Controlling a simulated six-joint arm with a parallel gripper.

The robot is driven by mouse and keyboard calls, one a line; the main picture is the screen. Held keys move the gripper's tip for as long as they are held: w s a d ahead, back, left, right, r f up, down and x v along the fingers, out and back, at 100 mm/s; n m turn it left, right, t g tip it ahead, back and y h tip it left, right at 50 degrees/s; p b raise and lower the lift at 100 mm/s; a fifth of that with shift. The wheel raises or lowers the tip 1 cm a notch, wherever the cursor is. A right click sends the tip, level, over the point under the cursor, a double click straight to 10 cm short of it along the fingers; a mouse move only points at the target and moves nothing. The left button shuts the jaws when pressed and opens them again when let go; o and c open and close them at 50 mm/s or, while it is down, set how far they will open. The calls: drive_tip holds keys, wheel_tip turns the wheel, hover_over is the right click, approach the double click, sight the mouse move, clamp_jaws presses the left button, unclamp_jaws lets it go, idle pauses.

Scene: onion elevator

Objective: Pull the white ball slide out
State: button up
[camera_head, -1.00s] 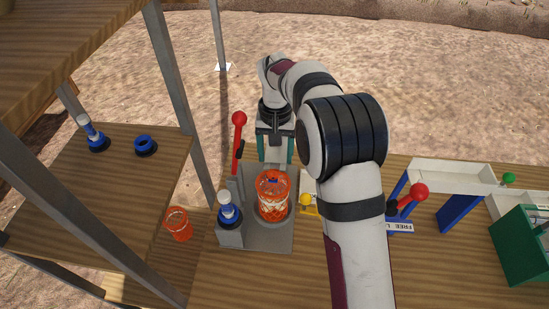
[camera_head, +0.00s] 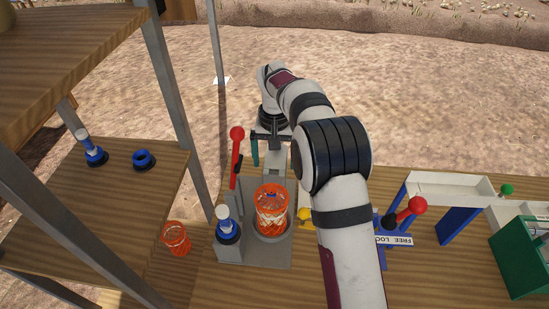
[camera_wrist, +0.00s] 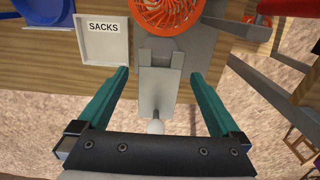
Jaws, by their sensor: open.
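The white ball (camera_wrist: 156,127) is the knob at the near end of a grey slide (camera_wrist: 160,92) in the wrist view. The slide sticks out past the wooden table edge below the orange basket. My gripper (camera_wrist: 159,74) is open, with one teal finger on each side of the slide and a visible gap on both sides. The ball lies between the fingers, close to the dark gripper body. In the head view my gripper (camera_head: 268,152) is at the far end of the grey station, and the ball cannot be made out there.
An orange basket (camera_head: 271,210) stands on the grey station (camera_head: 268,252). A red-ball lever (camera_head: 237,134) rises at its left, near my gripper. A blue-and-white piece (camera_head: 227,228) and an orange cup (camera_head: 175,238) are at front left. A "SACKS" tray (camera_wrist: 101,49) lies beside the slide.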

sight(275, 166)
drive_tip(key=shift+r, duration=3)
